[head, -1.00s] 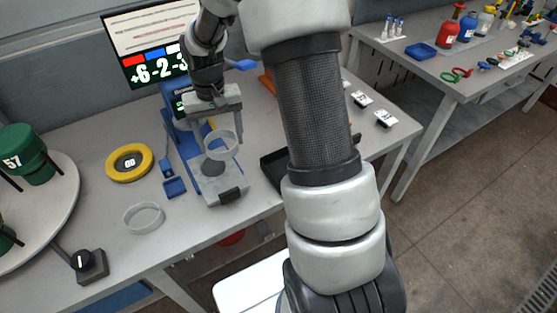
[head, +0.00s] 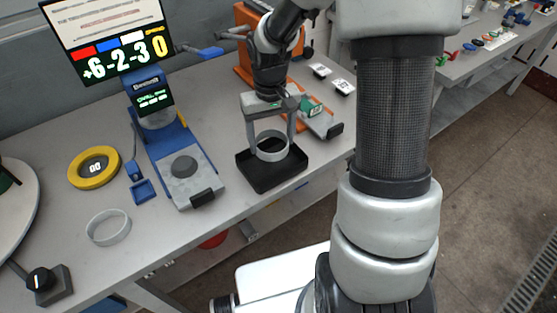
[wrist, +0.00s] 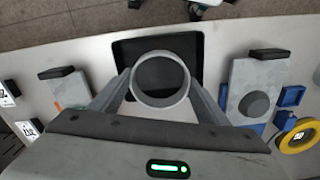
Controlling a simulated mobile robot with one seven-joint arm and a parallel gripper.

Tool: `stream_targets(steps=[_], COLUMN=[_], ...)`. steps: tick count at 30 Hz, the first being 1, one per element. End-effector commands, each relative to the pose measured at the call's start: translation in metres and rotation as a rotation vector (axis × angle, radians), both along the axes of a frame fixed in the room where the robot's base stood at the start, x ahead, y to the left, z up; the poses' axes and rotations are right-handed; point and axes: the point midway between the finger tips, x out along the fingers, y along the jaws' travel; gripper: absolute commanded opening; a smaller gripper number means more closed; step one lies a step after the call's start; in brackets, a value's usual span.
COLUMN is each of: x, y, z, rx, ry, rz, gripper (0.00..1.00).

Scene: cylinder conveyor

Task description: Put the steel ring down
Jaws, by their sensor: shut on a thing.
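My gripper (head: 272,140) is shut on a steel ring (head: 272,154), a thin grey band gripped across its sides. The ring is over a black tray (head: 262,186) in the head view; whether it touches the tray floor I cannot tell. In the wrist view the ring (wrist: 160,101) sits between my gripper's fingers (wrist: 161,92), with the dark tray (wrist: 193,50) behind it. A second, similar pale ring (head: 108,227) lies on the table at the left.
A blue-based gauge (head: 165,150) with a grey plate stands left of the tray. A yellow ring marked 00 (head: 75,172) and a small blue tray (head: 143,191) lie farther left. An orange device (head: 252,30) stands behind. A knob box (head: 52,287) is at the front left.

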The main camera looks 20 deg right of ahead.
Motion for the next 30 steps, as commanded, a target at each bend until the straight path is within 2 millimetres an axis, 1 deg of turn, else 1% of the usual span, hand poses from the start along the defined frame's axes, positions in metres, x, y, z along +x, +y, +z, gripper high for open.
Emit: stream_targets(steps=[1,3,10,16,18,24,28,29,30], x=[-0.001,-0.001,0.0,0.0,0.0,0.0,0.0,0.0,0.0], y=[0.0,0.0,0.0,0.001,0.0,0.0,0.0,0.0,0.0], z=[-0.012,-0.023,-0.042,-0.07,-0.073,-0.073,-0.077,-0.076,-0.076], rx=[0.001,0.001,0.0,0.001,0.0,0.0,0.0,0.0,0.0], ry=[0.004,0.003,0.002,0.002,0.001,-0.001,0.0,0.0,0.0], rz=[0.0,-0.001,-0.001,0.0,-0.001,-0.002,-0.002,-0.002,-0.002], gripper=[0.43,0.43,0.43,0.43,0.43,0.43,0.43,0.72,0.79])
